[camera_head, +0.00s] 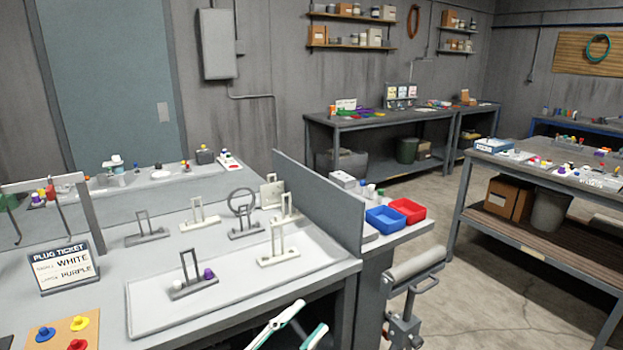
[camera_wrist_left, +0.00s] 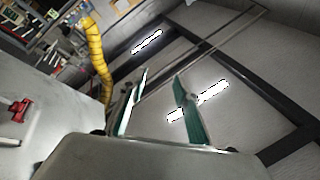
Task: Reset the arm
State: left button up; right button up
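My left gripper (camera_head: 314,312) shows at the bottom of the head view, in front of the table's front edge. In the left wrist view its two teal-lined fingers (camera_wrist_left: 162,85) stand apart with nothing between them. The gripper is open and empty. My right gripper is not in view. On the white tray (camera_head: 150,318), a grey rack (camera_head: 188,262) has a white plug and a purple plug (camera_head: 208,274) at its base. The plug ticket (camera_head: 64,268) reads white and purple.
A board with coloured plugs (camera_head: 65,333) lies at the front left. A grey divider (camera_head: 318,205) edges the table. Blue (camera_head: 385,220) and red (camera_head: 408,209) bins sit beyond it. Open floor lies right.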

pick_arm(q)
jog(key=s+a+f+n+y, duration=0.1)
jog(key=a+f+n+y, duration=0.45)
jog(key=f, duration=0.55)
jog(key=s+a+f+n+y, duration=0.2)
jog(key=a+f+n+y, duration=0.35)
jog(key=f, duration=0.45)
jog(key=s+a+f+n+g+y, duration=0.1)
jog(key=s+a+f+g, duration=0.1)
jog(key=s+f, duration=0.3)
jog(key=s+a+f+n+g+y, duration=0.1)
jog(key=s+a+f+g+y, duration=0.1)
jog(key=s+a+f, duration=0.3)
notch_tip(320, 180, down, 4)
jog(key=shift+s+a+f+n, duration=0.1)
jog(key=shift+s+a+n, duration=0.2)
jog(key=shift+s+n, duration=0.15)
